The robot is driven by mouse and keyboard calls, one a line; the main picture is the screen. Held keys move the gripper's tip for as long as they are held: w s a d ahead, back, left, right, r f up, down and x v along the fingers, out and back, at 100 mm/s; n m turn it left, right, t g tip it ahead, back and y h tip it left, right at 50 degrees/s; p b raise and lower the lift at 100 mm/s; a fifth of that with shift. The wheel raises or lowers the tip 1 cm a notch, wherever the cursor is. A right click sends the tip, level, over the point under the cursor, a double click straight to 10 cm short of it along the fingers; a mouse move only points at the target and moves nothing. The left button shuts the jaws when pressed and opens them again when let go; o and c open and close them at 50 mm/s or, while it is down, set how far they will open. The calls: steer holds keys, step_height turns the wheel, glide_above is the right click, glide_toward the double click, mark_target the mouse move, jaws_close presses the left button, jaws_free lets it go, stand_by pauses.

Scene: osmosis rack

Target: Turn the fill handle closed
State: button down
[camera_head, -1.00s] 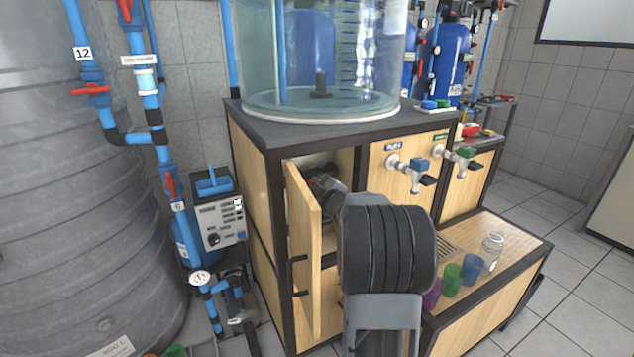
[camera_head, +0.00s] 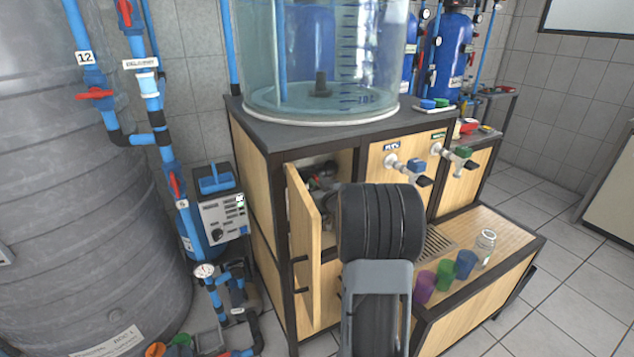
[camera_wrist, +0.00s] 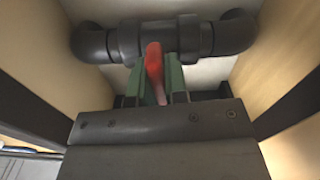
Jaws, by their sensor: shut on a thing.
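The red fill handle (camera_wrist: 154,66) shows in the wrist view, standing on a dark grey pipe valve (camera_wrist: 130,40) inside a wooden cabinet. My gripper (camera_wrist: 158,82) has its two green fingers on either side of the handle and is shut on it. The handle points from the pipe toward the wrist camera; its lower part is hidden between the fingers.
The cabinet door (camera_head: 304,250) stands open left of my arm. Cabinet walls (camera_wrist: 48,70) rise close on both sides of the gripper. A clear water tank (camera_head: 320,60) stands on top.

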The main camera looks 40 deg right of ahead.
steer(key=shift+f+m, duration=0.1)
steer(key=shift+m, duration=0.5)
steer(key=c, duration=1.1)
jaws_free()
steer(key=shift+c, duration=0.2)
steer(key=s+a+p, duration=0.1)
steer(key=s+a, duration=0.1)
steer(key=s, duration=1.1)
steer(key=shift+s, duration=0.35)
steer(key=shift+d, duration=0.1)
